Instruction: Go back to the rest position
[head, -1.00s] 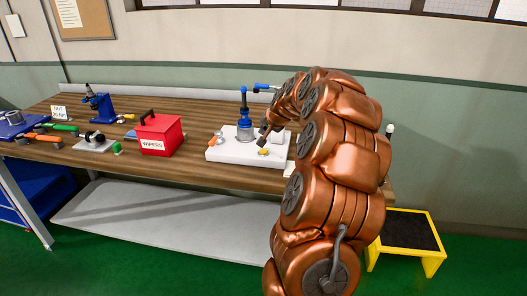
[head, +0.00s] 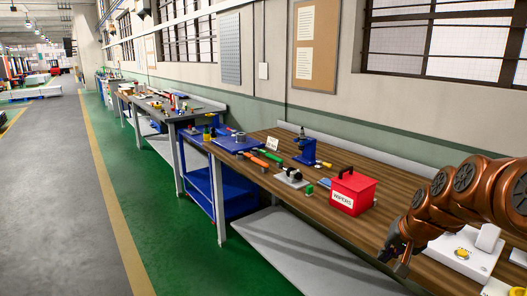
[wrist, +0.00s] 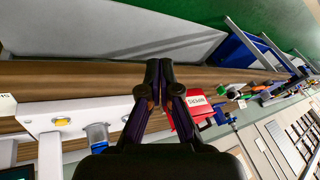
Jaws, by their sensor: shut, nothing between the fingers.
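My gripper (head: 400,266) hangs at the front edge of the wooden workbench in the head view, right of the red wipers box. In the wrist view its two dark fingers (wrist: 160,84) meet at the tips with nothing between them. My copper arm reaches in from the right of the head view. The white base plate (head: 452,262) with a yellow button (head: 462,253) lies on the bench beside my arm. It also shows at the left of the wrist view (wrist: 85,115), with a blue-topped part (wrist: 97,135) on it.
The red wipers box (head: 352,193) stands on the wooden bench (head: 330,232). Left of it are a blue press (head: 306,148), tools with green and orange handles and a blue plate (head: 238,144). The green floor (head: 165,220) in front of the benches is clear.

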